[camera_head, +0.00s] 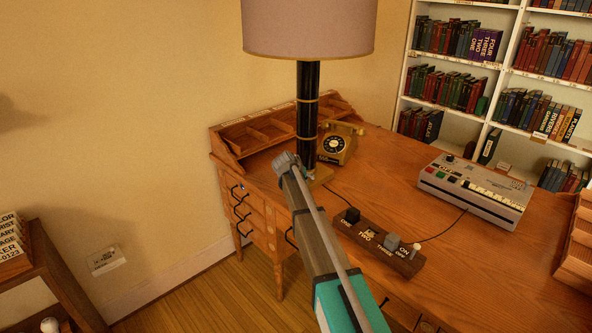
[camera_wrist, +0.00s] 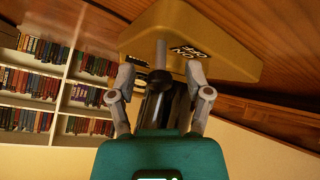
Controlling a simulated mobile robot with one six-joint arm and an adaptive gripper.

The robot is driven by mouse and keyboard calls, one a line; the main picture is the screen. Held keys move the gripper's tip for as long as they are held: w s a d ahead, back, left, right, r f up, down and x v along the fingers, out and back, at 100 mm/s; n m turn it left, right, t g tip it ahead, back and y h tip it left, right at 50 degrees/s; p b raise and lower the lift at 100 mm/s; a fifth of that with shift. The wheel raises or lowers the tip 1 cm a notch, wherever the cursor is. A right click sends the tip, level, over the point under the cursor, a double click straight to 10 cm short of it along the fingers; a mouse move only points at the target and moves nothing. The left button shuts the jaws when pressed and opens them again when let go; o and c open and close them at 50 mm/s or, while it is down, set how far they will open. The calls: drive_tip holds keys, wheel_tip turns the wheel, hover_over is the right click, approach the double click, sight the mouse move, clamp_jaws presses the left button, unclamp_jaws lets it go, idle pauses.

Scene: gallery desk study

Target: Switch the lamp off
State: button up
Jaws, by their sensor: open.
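The lamp has a pale pinkish shade (camera_head: 308,28), a black column (camera_head: 308,95) with gold bands, and a gold base (camera_head: 318,177) on the desk. In the wrist view the lamp's gold base (camera_wrist: 235,62) carries an ON/OFF label (camera_wrist: 186,50) and a silver switch lever (camera_wrist: 161,52) with a dark ball end (camera_wrist: 160,81). My gripper (camera_wrist: 160,74) is open, its fingers on either side of the lever; contact cannot be told. In the head view my gripper (camera_head: 284,160) is beside the column, low, hiding part of the base. The bulb is hidden.
A wooden power strip (camera_head: 378,244) labelled ONE, TWO, THREE has its own ON/OFF toggle (camera_head: 413,250). A grey machine (camera_head: 475,190) is at right. The desk (camera_head: 390,165) is clear between them. A bookcase (camera_head: 497,75) stands behind.

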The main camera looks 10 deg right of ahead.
drive_tip(key=shift+s+a+r+p, duration=0.1)
drive_tip(key=shift+s+r+p, duration=0.2)
drive_tip(key=shift+s+p, duration=0.15)
drive_tip(key=s+r+n+g+y+p, duration=0.1)
drive_tip(key=s+p, duration=0.3)
drive_tip(key=s, duration=1)
drive_tip(key=s+d+r+n+g+y+p, duration=0.1)
drive_tip(key=s+r+g+y+p, duration=0.1)
drive_tip(key=s, duration=1.2)
drive_tip(key=s+r+g+y+p, duration=0.2)
drive_tip(key=s+r+g+p, duration=0.2)
drive_tip(key=s, duration=1)
drive_tip(key=shift+d+n+y+p, duration=0.3)
drive_tip(key=shift+n+p, duration=0.1)
drive_tip(key=shift+p, duration=0.7)
drive_tip(key=shift+s, duration=0.1)
